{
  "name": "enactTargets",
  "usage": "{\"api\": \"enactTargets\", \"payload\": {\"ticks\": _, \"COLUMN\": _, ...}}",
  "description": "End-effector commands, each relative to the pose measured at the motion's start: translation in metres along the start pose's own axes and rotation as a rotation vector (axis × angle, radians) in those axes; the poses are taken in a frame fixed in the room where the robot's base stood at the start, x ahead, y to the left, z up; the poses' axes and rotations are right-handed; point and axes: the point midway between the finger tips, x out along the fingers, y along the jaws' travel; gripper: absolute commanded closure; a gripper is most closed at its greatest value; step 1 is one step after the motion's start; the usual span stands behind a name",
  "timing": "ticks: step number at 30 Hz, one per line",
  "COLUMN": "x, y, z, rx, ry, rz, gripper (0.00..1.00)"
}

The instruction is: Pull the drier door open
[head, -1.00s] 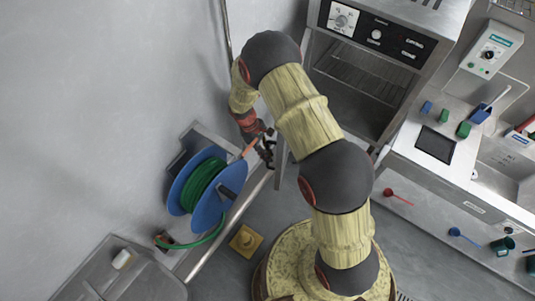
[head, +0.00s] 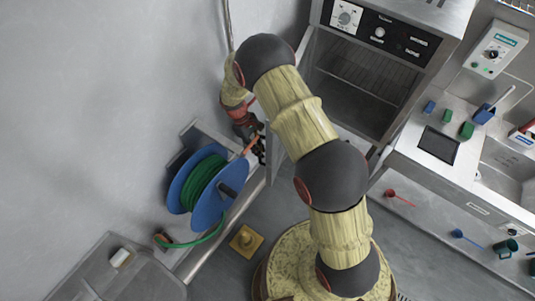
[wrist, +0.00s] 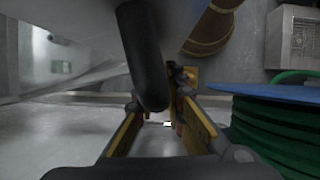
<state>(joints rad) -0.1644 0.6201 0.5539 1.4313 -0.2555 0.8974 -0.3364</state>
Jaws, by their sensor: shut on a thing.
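The drier (head: 365,75) is a steel cabinet at the upper right of centre in the head view, with a black control panel and wire racks inside. Its front stands open. The drier door (head: 273,158) is swung out to the left and seen nearly edge-on, partly hidden by my arm. My gripper (head: 259,148) is at the door's outer left side, next to the wall. In the wrist view, a thick black bar, seemingly the door handle (wrist: 140,55), runs between the yellow-sided fingers of my gripper (wrist: 154,108), which is shut on it.
A blue reel of green hose (head: 205,187) hangs low on the wall, just below my gripper; it is close on the right in the wrist view (wrist: 275,125). A counter (head: 410,158) with a sink stands right of the drier. A yellow block (head: 246,240) lies on the floor.

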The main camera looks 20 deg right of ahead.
Motion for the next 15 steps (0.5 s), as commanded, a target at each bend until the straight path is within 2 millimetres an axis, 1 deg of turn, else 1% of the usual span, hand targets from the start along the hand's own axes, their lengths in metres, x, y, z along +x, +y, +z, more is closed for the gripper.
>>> {"api": "enactTargets", "payload": {"ticks": 1, "x": -0.002, "y": 0.001, "z": -0.012, "rx": 0.013, "ry": 0.008, "rz": -0.001, "gripper": 1.00}}
{"api": "enactTargets", "payload": {"ticks": 4, "x": -0.008, "y": -0.002, "z": -0.021, "rx": 0.034, "ry": 0.007, "rz": -0.013, "gripper": 1.00}}
{"api": "enactTargets", "payload": {"ticks": 13, "x": -0.013, "y": -0.002, "z": -0.024, "rx": 0.041, "ry": 0.012, "rz": -0.015, "gripper": 1.00}}
{"api": "enactTargets", "payload": {"ticks": 14, "x": -0.013, "y": -0.002, "z": -0.025, "rx": 0.041, "ry": 0.013, "rz": -0.015, "gripper": 0.88}}
{"api": "enactTargets", "payload": {"ticks": 15, "x": -0.013, "y": -0.002, "z": -0.025, "rx": 0.041, "ry": 0.014, "rz": -0.015, "gripper": 0.86}}
